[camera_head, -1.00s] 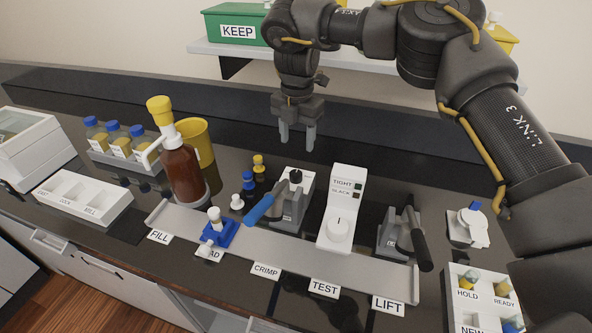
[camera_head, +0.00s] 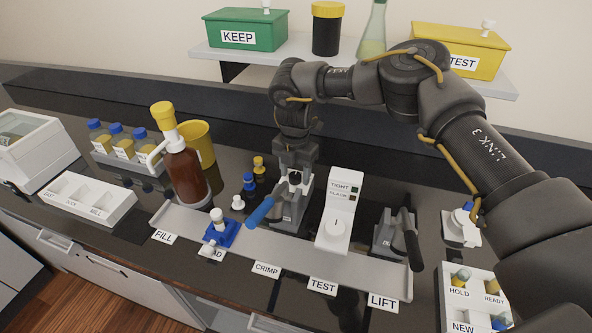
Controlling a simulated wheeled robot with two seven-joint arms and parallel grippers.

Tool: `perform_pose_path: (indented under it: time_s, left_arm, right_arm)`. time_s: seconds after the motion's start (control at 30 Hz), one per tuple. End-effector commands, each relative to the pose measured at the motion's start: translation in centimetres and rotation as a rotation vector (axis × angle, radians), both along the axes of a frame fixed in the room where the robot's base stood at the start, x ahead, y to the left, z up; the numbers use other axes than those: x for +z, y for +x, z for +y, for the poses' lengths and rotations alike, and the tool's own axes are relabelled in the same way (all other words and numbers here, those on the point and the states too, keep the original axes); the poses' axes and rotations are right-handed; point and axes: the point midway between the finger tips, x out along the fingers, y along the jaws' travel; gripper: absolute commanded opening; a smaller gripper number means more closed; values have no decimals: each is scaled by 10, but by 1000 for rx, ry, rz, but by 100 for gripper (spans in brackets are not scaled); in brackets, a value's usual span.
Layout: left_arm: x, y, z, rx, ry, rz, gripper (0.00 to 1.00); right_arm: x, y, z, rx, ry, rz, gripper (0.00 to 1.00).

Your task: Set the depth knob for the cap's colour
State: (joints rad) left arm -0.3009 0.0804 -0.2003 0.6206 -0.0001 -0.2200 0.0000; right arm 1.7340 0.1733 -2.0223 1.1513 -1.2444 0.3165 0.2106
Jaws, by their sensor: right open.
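The crimp station (camera_head: 289,212) is a grey block with a blue lever (camera_head: 262,210), behind the CRIMP label. The black depth knob (camera_head: 294,179) on its top is mostly hidden by my right gripper (camera_head: 295,178). That gripper points down, open, with its fingers around or just above the knob; I cannot tell whether they touch it. A blue holder (camera_head: 222,235) on the rail bears a small piece with a white top (camera_head: 217,214). Blue (camera_head: 249,181), yellow (camera_head: 259,164) and white (camera_head: 238,202) capped pieces stand left of the crimp station. My left gripper is out of view.
The white TIGHT/SLACK tester (camera_head: 338,217) stands close to the right of the crimp station, then the LIFT station (camera_head: 388,240). A brown pump bottle (camera_head: 186,175) and a yellow cup (camera_head: 199,145) stand to the left. A shelf (camera_head: 340,68) with boxes hangs behind.

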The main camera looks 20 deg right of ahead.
Motion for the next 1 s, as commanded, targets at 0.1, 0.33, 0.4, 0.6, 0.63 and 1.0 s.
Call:
perform_pose_path:
  time_s: [0.1,0.33,0.4,0.6,0.63,1.0]
  left_arm:
    - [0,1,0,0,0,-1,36]
    - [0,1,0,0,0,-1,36]
    - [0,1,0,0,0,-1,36]
    - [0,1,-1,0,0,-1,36]
    - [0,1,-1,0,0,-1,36]
    - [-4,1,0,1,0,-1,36]
  right_arm:
    - [0,0,0,0,0,0,54]
    - [0,0,0,-1,0,0,25]
    - [0,0,-1,-1,-1,1,16]
    - [0,0,-2,3,-1,1,9]
    - [0,0,-2,6,-1,1,9]
    - [-1,0,-2,183,-1,1,9]
